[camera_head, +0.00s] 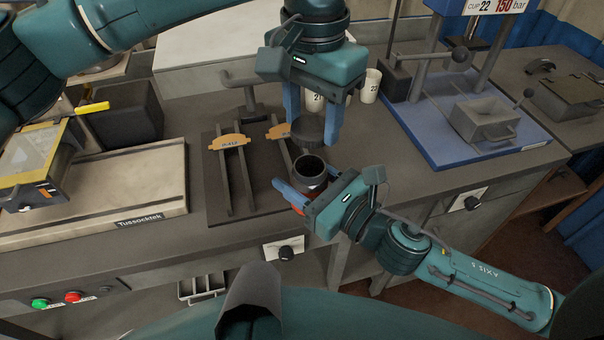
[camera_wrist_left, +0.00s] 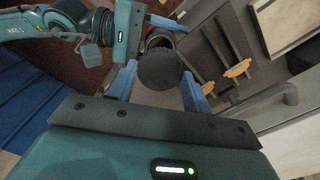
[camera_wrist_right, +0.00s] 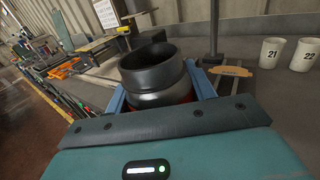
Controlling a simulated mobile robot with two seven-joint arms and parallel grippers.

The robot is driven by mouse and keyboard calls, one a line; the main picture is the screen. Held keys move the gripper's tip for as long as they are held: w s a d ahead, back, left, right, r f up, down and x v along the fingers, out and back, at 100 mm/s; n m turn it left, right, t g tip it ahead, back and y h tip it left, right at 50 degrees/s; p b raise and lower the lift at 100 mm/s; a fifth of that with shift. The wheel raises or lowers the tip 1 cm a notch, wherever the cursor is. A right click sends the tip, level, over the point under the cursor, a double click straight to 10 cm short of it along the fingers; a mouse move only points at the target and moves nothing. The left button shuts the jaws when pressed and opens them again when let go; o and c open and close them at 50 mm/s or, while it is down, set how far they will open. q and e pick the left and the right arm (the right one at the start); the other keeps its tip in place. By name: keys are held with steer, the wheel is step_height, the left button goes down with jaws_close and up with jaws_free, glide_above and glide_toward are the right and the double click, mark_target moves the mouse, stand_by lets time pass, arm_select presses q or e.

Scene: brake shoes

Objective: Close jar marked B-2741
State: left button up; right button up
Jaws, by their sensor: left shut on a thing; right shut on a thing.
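The jar (camera_head: 311,172) is dark with a reddish lower part and an open, empty-looking mouth. My right gripper (camera_head: 304,184) is shut around its body and holds it roughly upright beyond the bench's front edge. The jar fills the middle of the right wrist view (camera_wrist_right: 158,72), between the blue fingers. My left gripper (camera_head: 312,124) points down and is shut on a dark round lid (camera_head: 308,131). The lid is above and slightly behind the jar, apart from it in the head view. In the left wrist view the lid (camera_wrist_left: 160,68) partly covers the jar (camera_wrist_left: 161,40). I cannot read the marking B-2741.
A dark rack (camera_head: 240,180) with orange labels lies left of the jar on the bench. White cups, one marked 22 (camera_head: 370,86), stand behind. A blue-based press (camera_head: 490,125) is at right, a pale Tussocktek board (camera_head: 130,185) at left.

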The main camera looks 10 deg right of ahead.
mark_target(309, 186)
arm_select(q)
steer(key=shift+f, duration=2)
steer(key=shift+f, duration=0.1)
steer(key=shift+f, duration=0.8)
steer(key=shift+f, duration=0.55)
